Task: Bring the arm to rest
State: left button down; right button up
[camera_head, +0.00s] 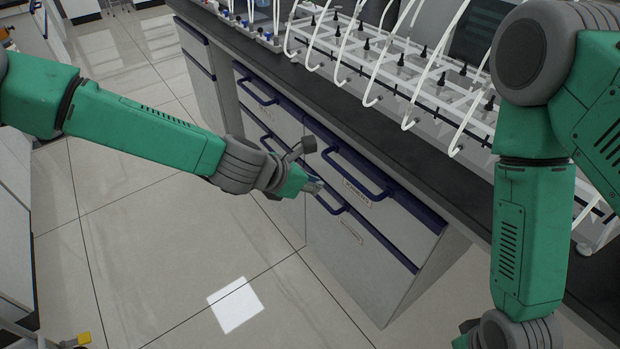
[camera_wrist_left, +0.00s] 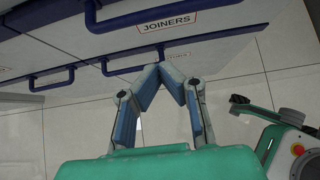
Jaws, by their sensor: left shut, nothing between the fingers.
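My left arm (camera_head: 140,128) comes in from the left in the head view and reaches toward the drawer fronts. My left gripper (camera_head: 316,186) is in front of the drawers, close to a blue handle. In the left wrist view the left gripper (camera_wrist_left: 160,68) shows its two fingertips meeting, with nothing held. Whether it touches the handle cannot be told. My right arm (camera_head: 530,225) hangs down at the right of the head view. Its gripper is outside the picture.
Grey drawers have blue handles (camera_head: 357,176); one label (camera_wrist_left: 167,22) reads JOINERS. A dark bench top (camera_head: 270,68) holds a rack with white tubes (camera_head: 400,75). The tiled floor (camera_head: 120,240) left of the drawers is open. A yellow object (camera_head: 83,338) shows at bottom left.

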pick_arm(q)
jog(key=s+a+f+m+g+y, duration=0.1)
jog(key=s+a+f+m+y, duration=0.1)
jog(key=s+a+f+m, duration=0.5)
jog(key=s+a+f+m+g+y, duration=0.2)
jog(key=s+a+f+m, duration=0.3)
jog(key=s, duration=0.4)
jog(key=s+a+f+m+y, duration=0.1)
jog(key=s+a+m+y, duration=0.1)
jog(key=s+a+m, duration=0.4)
jog(key=s+a+f+m+g+y, duration=0.1)
jog(key=s+a+m, duration=0.6)
jog(key=s+a, duration=0.4)
jog(key=a, duration=0.2)
jog(key=shift+a+f+g+y, duration=0.3)
jog(key=shift+a+y, duration=0.1)
jog(key=shift+w+d, duration=0.1)
jog(key=shift+d, duration=0.1)
jog(key=shift+a, duration=0.1)
